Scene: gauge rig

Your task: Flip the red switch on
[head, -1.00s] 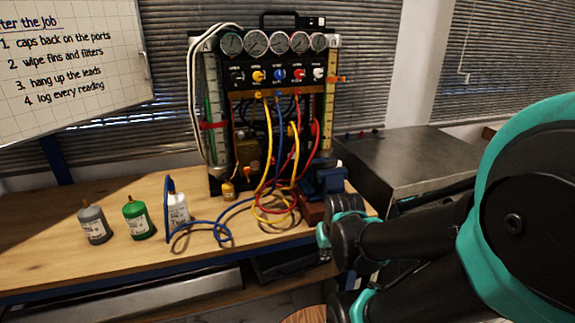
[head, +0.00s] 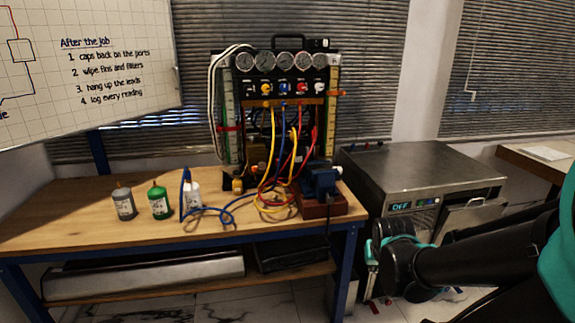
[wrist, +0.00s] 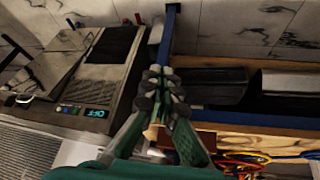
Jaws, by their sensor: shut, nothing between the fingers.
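I cannot clearly make out a red switch in either view. A blue pump or motor (head: 320,180) sits on a red-brown base (head: 322,208) at the right end of the wooden bench; any switch on it is too small to tell. A red knob (head: 303,89) shows on the gauge rig's black panel. My gripper (head: 373,262) is below and right of the bench's right end, apart from the pump. In the wrist view its fingers (wrist: 163,75) are closed together and empty, with the bench beyond.
A steel machine (head: 425,170) with a lit OFF display (head: 401,206) and small coloured buttons stands right of the bench. Hoses (head: 270,200) and several bottles (head: 160,203) lie or stand on the bench (head: 70,215). A blue bench leg (head: 347,265) is close to my gripper.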

